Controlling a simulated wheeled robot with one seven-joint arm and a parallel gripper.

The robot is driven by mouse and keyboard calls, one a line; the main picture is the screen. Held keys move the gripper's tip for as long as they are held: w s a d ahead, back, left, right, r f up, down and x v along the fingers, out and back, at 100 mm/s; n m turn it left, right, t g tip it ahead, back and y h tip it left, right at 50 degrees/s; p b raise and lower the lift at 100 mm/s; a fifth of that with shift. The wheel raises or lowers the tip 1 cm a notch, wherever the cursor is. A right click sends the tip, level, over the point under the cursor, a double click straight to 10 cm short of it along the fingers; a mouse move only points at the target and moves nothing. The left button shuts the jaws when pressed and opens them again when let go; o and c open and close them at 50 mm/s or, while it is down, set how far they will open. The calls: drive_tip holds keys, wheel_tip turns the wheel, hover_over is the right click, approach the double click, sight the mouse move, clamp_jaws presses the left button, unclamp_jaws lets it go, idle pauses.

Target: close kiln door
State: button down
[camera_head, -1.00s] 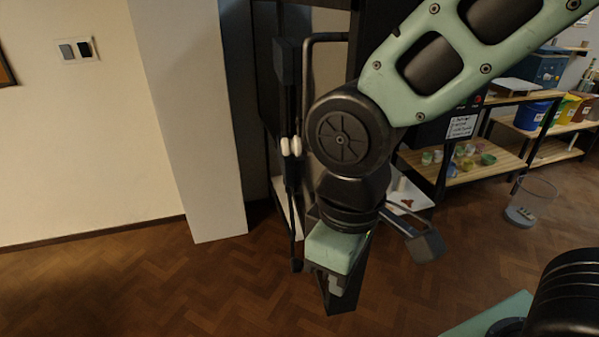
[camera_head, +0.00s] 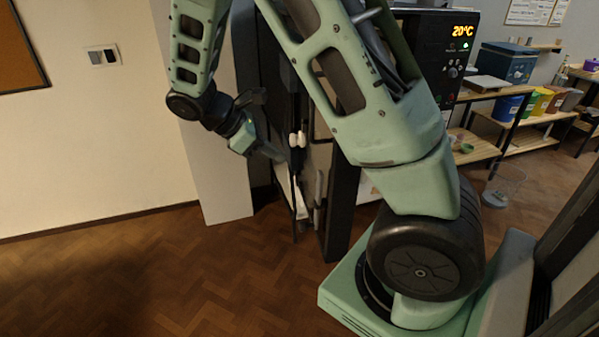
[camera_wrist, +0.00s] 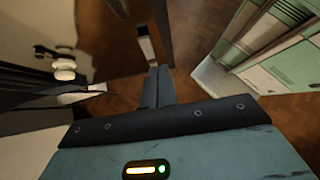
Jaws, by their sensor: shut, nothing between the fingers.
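The kiln stands in the middle of the head view, mostly behind my arm; its control panel (camera_head: 455,65) shows 20°C. A tall dark panel (camera_head: 343,205), seen nearly edge-on, stands out toward me and appears to be the open kiln door. A dark upright with two white knobs (camera_head: 297,139) is left of it; the knobs also show in the wrist view (camera_wrist: 64,68). My gripper (camera_head: 270,152) is shut and empty, left of the knobs. In the wrist view its fingers (camera_wrist: 157,88) point toward a dark panel edge (camera_wrist: 161,30). Contact cannot be told.
A pale wall column (camera_head: 215,170) stands close behind my gripper. Shelves with coloured bins (camera_head: 540,103) and a wire basket (camera_head: 503,185) are at the right. The wooden floor (camera_head: 150,270) at front left is clear.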

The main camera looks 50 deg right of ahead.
drive_tip(key=p, duration=0.2)
approach(332, 179)
wheel_tip(332, 179, down, 4)
drive_tip(key=shift+s+d+p, duration=0.6)
drive_tip(key=shift+s+d, duration=0.35)
drive_tip(key=shift+d, duration=0.25)
drive_tip(key=shift+s+d+f, duration=0.15)
drive_tip(key=shift+s+d, duration=0.15)
drive_tip(key=shift+d, duration=0.15)
